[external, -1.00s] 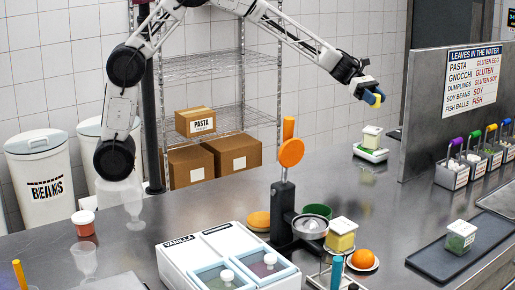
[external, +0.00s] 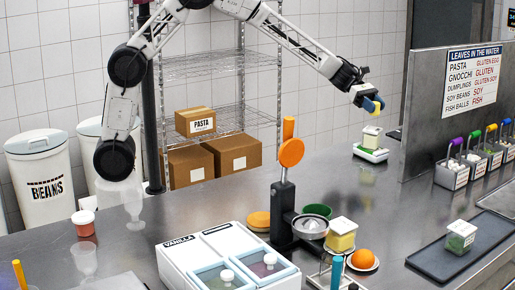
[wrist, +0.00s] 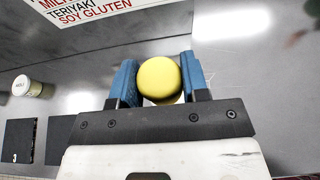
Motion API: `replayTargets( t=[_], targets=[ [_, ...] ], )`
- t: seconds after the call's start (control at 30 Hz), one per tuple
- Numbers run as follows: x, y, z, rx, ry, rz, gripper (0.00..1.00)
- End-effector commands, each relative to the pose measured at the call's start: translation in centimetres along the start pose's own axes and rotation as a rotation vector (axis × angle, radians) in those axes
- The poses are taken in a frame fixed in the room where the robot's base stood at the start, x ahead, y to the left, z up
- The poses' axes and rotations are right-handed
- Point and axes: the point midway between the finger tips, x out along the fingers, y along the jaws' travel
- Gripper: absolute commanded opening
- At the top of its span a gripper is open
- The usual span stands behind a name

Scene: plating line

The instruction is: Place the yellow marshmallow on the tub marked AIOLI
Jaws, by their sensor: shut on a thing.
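My gripper (external: 373,104) is shut on the yellow marshmallow (wrist: 159,80), held between its blue fingers in the wrist view. In the external view it hangs in the air above and close to a white-lidded tub (external: 372,133) on a small white tray at the back right. The marshmallow is mostly hidden by the fingers there. Another white-lidded tub (external: 341,236) stands near the front middle, and one with green contents (external: 460,238) stands on a dark mat at the right. The lid lettering is too small to tell which is AIOLI. The wrist view shows a pale labelled tub (wrist: 22,86) at the left.
A steel partition with an allergen sign (external: 472,80) stands right of my gripper. Colour-handled containers (external: 455,174) line its front. A dark post with an orange disc (external: 291,153) and a white topping box (external: 205,248) stand nearer the front. The counter's middle back is clear.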

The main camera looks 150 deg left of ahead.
Motion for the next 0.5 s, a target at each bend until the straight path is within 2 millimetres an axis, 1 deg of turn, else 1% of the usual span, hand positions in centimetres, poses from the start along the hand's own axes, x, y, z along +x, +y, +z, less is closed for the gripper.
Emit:
replayTargets(
  t=[0.17,0.33,0.5],
  targets=[
    [0.6,0.0,-1.5,-0.002,0.000,0.000,0.34],
    [1.5,0.0,-3.6,-0.002,0.001,-0.001,0.34],
    [1.9,0.0,-4.7,-0.001,0.000,0.000,0.34]
  ],
)
